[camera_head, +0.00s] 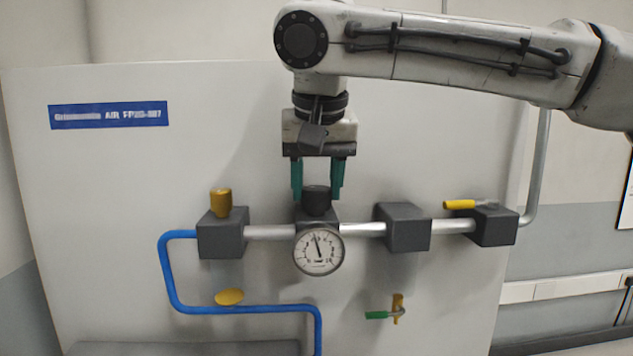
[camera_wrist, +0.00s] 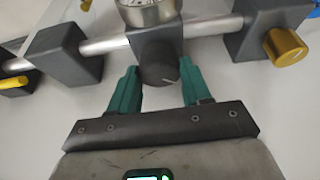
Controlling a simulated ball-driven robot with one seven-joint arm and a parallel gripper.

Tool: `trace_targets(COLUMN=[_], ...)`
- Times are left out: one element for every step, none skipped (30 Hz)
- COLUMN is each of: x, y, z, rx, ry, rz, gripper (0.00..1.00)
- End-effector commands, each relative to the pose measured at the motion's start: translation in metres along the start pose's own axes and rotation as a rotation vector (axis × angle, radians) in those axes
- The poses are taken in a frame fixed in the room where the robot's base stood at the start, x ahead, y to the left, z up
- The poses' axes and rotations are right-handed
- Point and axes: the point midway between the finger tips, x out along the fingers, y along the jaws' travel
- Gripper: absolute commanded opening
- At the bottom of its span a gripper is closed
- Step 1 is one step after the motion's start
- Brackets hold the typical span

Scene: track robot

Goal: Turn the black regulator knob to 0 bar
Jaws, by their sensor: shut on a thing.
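The black regulator knob (camera_head: 317,201) stands upright on top of the dark regulator block (camera_head: 330,219) in the head view. In the wrist view the knob (camera_wrist: 159,66) shows a pale mark on its face. My gripper (camera_head: 317,190) points straight down over it, with one green finger on each side. The wrist view also shows the gripper (camera_wrist: 160,78) around the knob; it is shut on it. The round pressure gauge (camera_head: 318,251) hangs on the front of the block. Its needle points nearly straight up, slightly left; the figures are too small to read.
A metal pipe (camera_head: 270,232) joins a block with an ochre knob (camera_head: 221,201) at left to a yellow-handled valve (camera_head: 473,204) at right. A blue hose (camera_head: 167,270) runs lower left.

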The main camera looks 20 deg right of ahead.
Motion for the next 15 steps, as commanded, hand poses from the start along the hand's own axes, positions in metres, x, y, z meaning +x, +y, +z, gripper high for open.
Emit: trace_targets(x=[-0.0001, -0.0001, -0.0002, -0.0001, 0.0, 0.0003, 0.0003, 0.0001, 0.0002, 0.0004, 0.0001, 0.0006, 0.0001, 0.0006, 0.0003], y=[-0.0001, -0.0001, 0.0, 0.0, 0.0001, 0.0003, 0.0004, 0.0005, 0.0008, 0.0009, 0.0007, 0.0011, 0.0013, 0.0013, 0.0014], z=[0.0, 0.0, -0.0001, -0.0001, -0.0001, 0.0001, 0.0001, 0.0, 0.0, 0.0, 0.0001, 0.0001, 0.0, 0.0001, -0.0002], rx=[-0.002, -0.004, -0.009, -0.013, -0.018, -0.028, -0.038, -0.049, -0.065, -0.08, -0.096, -0.12, -0.14, -0.16, -0.19], ry=[0.0, 0.0, 0.0, 0.0, -0.001, -0.002, -0.003, -0.003, -0.003, -0.003, -0.003, -0.004, -0.004, -0.005, -0.004], rz=[-0.001, -0.003, -0.005, -0.007, -0.01, -0.014, -0.019, -0.023, -0.03, -0.037, -0.045, -0.055, -0.063, -0.073, -0.086], gripper=[0.17, 0.17, 0.17, 0.17, 0.17, 0.17, 0.17, 0.17, 0.17, 0.17, 0.17, 0.17, 0.17, 0.17, 0.17])
